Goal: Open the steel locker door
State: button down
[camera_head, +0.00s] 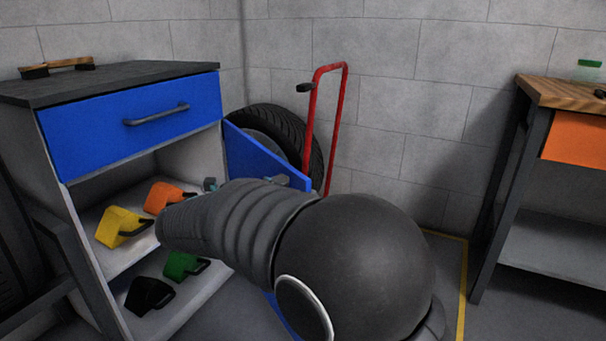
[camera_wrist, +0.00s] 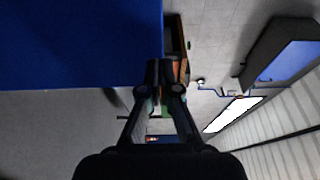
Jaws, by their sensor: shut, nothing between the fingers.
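The steel locker (camera_head: 85,225) stands at the left in the head view, with a blue drawer front above an open compartment. Its blue door (camera_head: 250,155) is swung out to the right, away from the opening, partly hidden behind my arm. A grey part that looks like its handle (camera_head: 278,180) shows just above my arm. In the wrist view a large blue panel, likely the door (camera_wrist: 75,45), fills the upper left. My gripper (camera_wrist: 166,65) is shut and empty, its fingertips close beside the panel's edge; I cannot tell if they touch. My arm hides most of the gripper in the head view.
Yellow (camera_head: 119,227), orange (camera_head: 165,197), green (camera_head: 183,265) and black (camera_head: 149,295) handled items sit on the locker's shelves. A tyre (camera_head: 270,130) and red hand truck (camera_head: 312,125) stand behind the door. A wooden-topped bench (camera_head: 560,92) is at the right.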

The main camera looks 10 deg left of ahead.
jog(key=x, duration=1.3)
jog(key=shift+w+d+b, duration=0.2)
jog(key=shift+b, duration=0.15)
